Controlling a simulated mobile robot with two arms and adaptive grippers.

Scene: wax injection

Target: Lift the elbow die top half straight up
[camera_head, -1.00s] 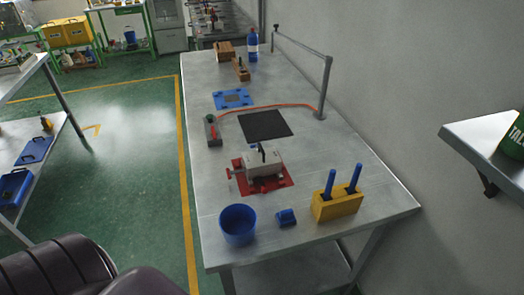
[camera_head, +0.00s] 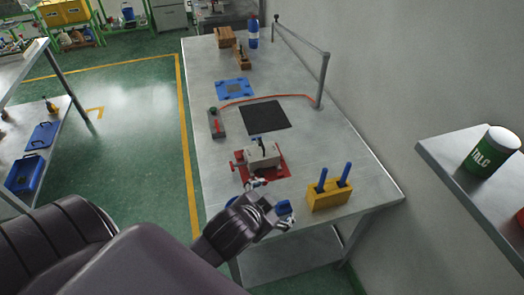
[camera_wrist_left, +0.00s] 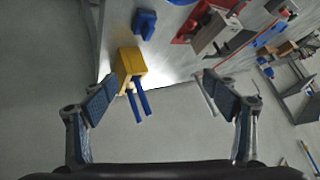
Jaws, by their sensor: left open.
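The elbow die (camera_head: 262,156) is a light grey block with a dark upright handle on top. In the left wrist view the die (camera_wrist_left: 207,33) shows at the upper right. My left gripper (camera_head: 272,203) is over the near end of the bench, on the near side of the die and apart from it. In the left wrist view my left gripper (camera_wrist_left: 160,95) has its two fingers wide apart with nothing between them. My right gripper is not in view.
A yellow holder (camera_head: 328,196) with two blue-handled tools stands to the right. A dark mat (camera_head: 265,117) and red-orange hose lie beyond the die.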

